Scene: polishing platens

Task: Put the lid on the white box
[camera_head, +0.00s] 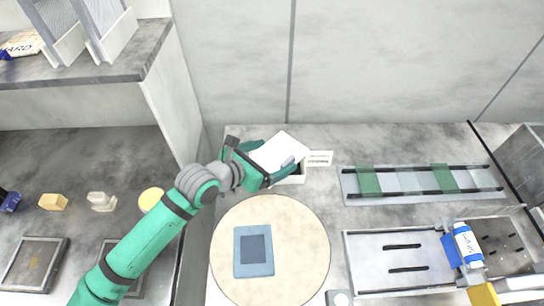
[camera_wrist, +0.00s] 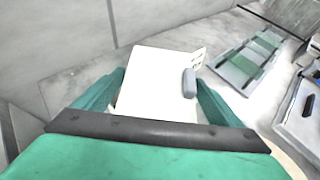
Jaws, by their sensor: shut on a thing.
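The white lid (camera_head: 278,150) is a flat square plate with a grey handle (camera_wrist: 189,83). My gripper (camera_head: 270,160) is shut on the lid, with a green finger on either side of it in the wrist view. The white box (camera_head: 296,179) is mostly hidden under the lid and my gripper in the head view; only part of its front and right side shows. The lid is over the box and looks turned relative to it. I cannot tell whether the lid touches the rim.
A small white label card (camera_head: 320,157) stands right of the box. A round beige platen (camera_head: 300,222) with a blue square frame (camera_head: 254,270) lies in front. A metal rack with green strips (camera_head: 420,198) and a tray with a white bottle (camera_head: 467,244) are at right.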

